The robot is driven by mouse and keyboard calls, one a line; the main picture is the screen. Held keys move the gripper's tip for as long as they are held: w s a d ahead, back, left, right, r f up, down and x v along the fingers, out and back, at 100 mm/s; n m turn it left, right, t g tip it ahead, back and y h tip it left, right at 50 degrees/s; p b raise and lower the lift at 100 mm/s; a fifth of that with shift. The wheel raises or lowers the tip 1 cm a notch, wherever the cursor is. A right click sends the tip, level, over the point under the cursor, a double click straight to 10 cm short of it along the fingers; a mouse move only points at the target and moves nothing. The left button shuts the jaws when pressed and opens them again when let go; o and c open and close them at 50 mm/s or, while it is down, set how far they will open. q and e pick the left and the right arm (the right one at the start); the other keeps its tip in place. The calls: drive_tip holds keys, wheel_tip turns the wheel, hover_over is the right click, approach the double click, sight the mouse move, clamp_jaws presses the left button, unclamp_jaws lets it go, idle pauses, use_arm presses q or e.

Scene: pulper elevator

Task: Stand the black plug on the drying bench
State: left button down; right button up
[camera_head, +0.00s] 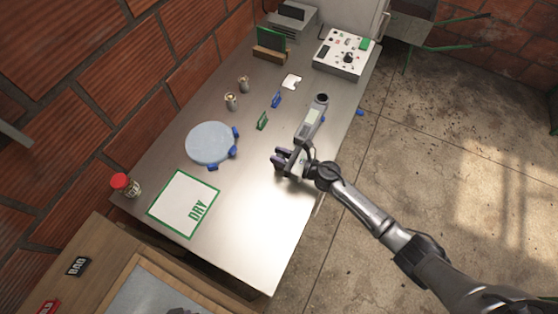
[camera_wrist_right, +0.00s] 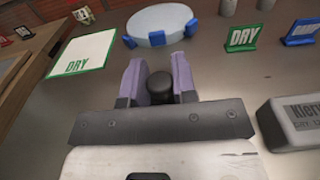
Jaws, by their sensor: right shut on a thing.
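My right gripper (camera_head: 283,161) is low over the grey metal bench (camera_head: 245,215), near its right edge. In the right wrist view its two purple-grey fingers (camera_wrist_right: 160,80) are shut on the black plug (camera_wrist_right: 159,86), whose dark rounded top shows between them. The plug's lower end is hidden, so I cannot tell whether it touches the bench. In the head view the fingers hide most of it. A white mat with a green border marked DRY (camera_head: 176,213) lies at the bench's near left; it also shows in the wrist view (camera_wrist_right: 84,52). My left gripper is not in view.
A grey handheld meter (camera_head: 312,121) lies right beside the gripper. A pale round disc with blue clips (camera_head: 210,143), small green (camera_head: 262,121) and blue (camera_head: 276,100) signs and a red-lidded jar (camera_head: 123,184) stand around. A control box (camera_head: 343,54) is at the back. Bench between mat and gripper is clear.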

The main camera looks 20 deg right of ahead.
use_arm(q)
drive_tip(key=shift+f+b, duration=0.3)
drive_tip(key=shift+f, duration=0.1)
use_arm(e)
wheel_tip(320, 180, down, 4)
drive_tip(key=shift+r, duration=0.15)
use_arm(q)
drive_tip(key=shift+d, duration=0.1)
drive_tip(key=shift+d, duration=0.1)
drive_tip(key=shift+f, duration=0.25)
use_arm(e)
drive_tip(key=shift+f, duration=0.2)
drive_tip(key=o, duration=0.9)
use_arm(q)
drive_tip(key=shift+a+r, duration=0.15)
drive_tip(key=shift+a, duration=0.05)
use_arm(e)
drive_tip(key=shift+r, duration=0.15)
